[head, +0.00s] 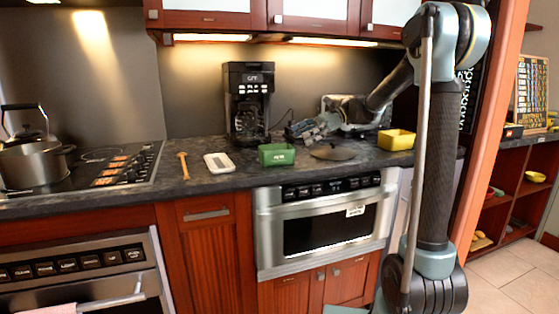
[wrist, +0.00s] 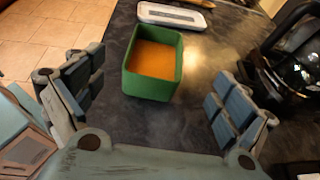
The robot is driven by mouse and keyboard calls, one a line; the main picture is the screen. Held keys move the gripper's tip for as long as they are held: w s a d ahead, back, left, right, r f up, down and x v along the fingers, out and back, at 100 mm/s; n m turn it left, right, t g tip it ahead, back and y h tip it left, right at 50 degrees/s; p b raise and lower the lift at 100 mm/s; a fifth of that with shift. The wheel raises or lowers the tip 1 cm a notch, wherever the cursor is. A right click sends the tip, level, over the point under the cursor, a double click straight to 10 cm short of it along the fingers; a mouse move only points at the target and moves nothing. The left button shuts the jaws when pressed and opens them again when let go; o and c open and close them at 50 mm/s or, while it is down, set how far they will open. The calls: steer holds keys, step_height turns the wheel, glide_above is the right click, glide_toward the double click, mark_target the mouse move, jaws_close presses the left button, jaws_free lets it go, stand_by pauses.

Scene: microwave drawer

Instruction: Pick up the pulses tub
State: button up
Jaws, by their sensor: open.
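A green tub (head: 276,155) with a pale label stands on the dark counter, in front of the coffee maker. In the wrist view the green tub (wrist: 148,88) is upright and holds a flat orange fill, which could be the pulses; I cannot read its label. My gripper (head: 305,129) is just right of and behind the tub in the head view. In the wrist view my gripper (wrist: 155,76) is open and empty, with the tub ahead between the lines of its spread fingers, apparently touching neither.
A coffee maker (head: 248,100) stands behind the tub. A white flat item (head: 219,163) and a wooden utensil (head: 184,166) lie to its left. A dark round lid (head: 333,152) and yellow tub (head: 396,140) are to its right. The counter (head: 225,182) drops off in front.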

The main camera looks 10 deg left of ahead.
mark_target(276, 149)
steer(key=x, duration=0.5)
steer(key=shift+s+a+f, duration=0.1)
steer(key=shift+a+f, duration=0.05)
steer(key=shift+d+f+x, duration=0.1)
steer(key=shift+f+x, duration=0.1)
steer(key=shift+x, duration=1.1)
steer(key=shift+d+f+x, duration=0.1)
steer(key=shift+f+x, duration=0.05)
steer(key=shift+x, duration=1.2)
steer(key=c, duration=1.3)
